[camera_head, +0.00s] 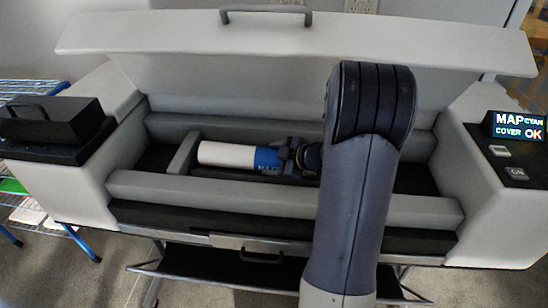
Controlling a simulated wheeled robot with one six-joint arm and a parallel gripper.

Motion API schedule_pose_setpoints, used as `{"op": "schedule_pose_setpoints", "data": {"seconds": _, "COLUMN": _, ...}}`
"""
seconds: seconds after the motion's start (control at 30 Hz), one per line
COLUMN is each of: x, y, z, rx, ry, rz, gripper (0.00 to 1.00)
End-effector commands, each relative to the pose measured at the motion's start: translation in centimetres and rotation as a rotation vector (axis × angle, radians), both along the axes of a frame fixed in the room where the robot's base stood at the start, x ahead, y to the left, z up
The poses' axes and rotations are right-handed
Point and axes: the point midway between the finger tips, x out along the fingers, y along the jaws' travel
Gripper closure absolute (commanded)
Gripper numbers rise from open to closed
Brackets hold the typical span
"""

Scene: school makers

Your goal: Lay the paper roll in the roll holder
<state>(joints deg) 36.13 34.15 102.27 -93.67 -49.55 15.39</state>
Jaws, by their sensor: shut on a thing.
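The paper roll (228,154) is white with a blue band at its right end. It lies lengthwise, left to right, inside the open bay of the large plotter (300,218). A grey upright bracket of the roll holder (183,153) stands at or close to its left end; I cannot tell whether they touch. My gripper (284,159) is shut on the roll at its blue end, coming from the right. My dark arm hides the right part of the bay and any bracket there. Whether the roll rests on the holder or hangs just above it cannot be told.
The plotter's lid (200,38) is raised behind the bay. A grey front bar (240,192) runs before the roll. A black box (52,125) sits on the left housing. The right housing's display (519,126) reads "MAP CYAN COVER OK". A wire rack (22,190) stands at left.

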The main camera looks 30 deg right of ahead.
Motion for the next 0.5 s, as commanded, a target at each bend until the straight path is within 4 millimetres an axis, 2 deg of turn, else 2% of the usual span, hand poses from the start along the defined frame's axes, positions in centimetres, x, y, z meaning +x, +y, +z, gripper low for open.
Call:
{"op": "schedule_pose_setpoints", "data": {"seconds": 0.27, "x": 0.08, "y": -0.03, "z": 0.12, "rx": -0.001, "ry": -0.005, "rz": -0.001, "gripper": 0.88}}
{"op": "schedule_pose_setpoints", "data": {"seconds": 0.3, "x": 0.08, "y": -0.02, "z": 0.13, "rx": -0.001, "ry": -0.005, "rz": -0.001, "gripper": 0.31}}
{"op": "schedule_pose_setpoints", "data": {"seconds": 0.5, "x": 0.03, "y": -0.01, "z": 0.05, "rx": 0.0, "ry": -0.003, "rz": 0.0, "gripper": 0.15}}
